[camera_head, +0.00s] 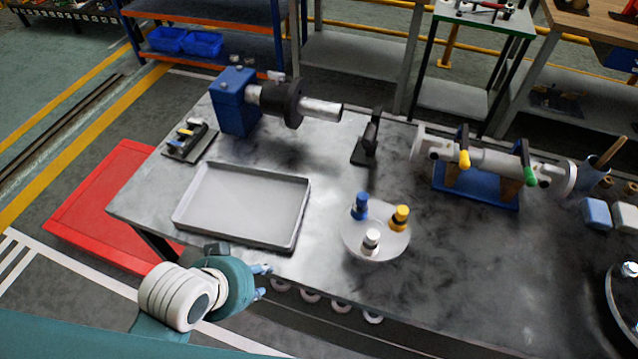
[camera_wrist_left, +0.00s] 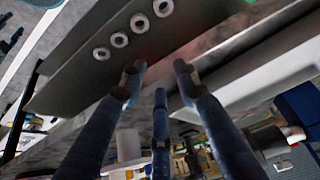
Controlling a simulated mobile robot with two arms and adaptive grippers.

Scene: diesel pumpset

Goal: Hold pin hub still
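I cannot tell for certain which part is the pin hub. A black round hub (camera_head: 287,103) sits on a silver shaft (camera_head: 321,110) that comes out of a blue block (camera_head: 234,102) at the back left of the bench. My left gripper (camera_head: 264,281) is just off the bench's front edge, below the grey tray and well apart from the hub. Its blue fingers are spread and empty; they also show in the left wrist view (camera_wrist_left: 159,75). My right gripper is in neither view.
An empty grey tray (camera_head: 190,214) lies between my left gripper and the hub. A round plate (camera_head: 360,247) bears blue, yellow and white-topped pieces. A black stand (camera_head: 367,147) and a pipe on a blue cradle (camera_head: 478,190) stand farther right. White rings (camera_head: 341,306) line the front edge.

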